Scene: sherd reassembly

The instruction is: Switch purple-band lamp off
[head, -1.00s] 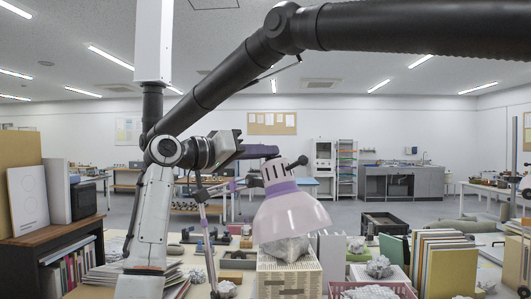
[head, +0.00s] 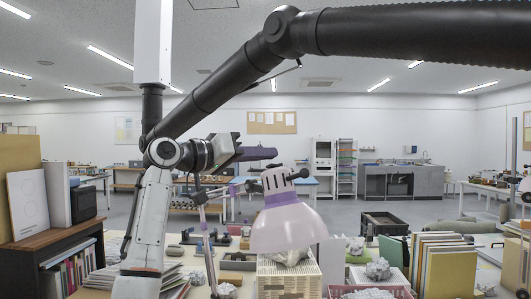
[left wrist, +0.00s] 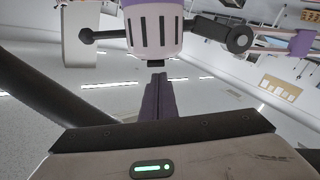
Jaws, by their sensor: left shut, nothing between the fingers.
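The purple-band lamp has a pale lilac shade (head: 290,230) facing down, a purple band (head: 289,199) and a slotted cap (head: 276,181). A black knob (head: 303,173) sticks out on the cap's right. I cannot tell whether the lamp is lit. My left gripper (head: 262,153) is shut and empty, its purple fingers just above the cap in the head view. In the left wrist view, the shut fingers (left wrist: 158,97) point at the slotted cap (left wrist: 153,32); a small black piece (left wrist: 156,63) sits at the cap's near edge, and I cannot tell if they touch. My right gripper is not in view.
Upright books (head: 445,265) stand farther right. A brown shelf (head: 55,250) stands at left.

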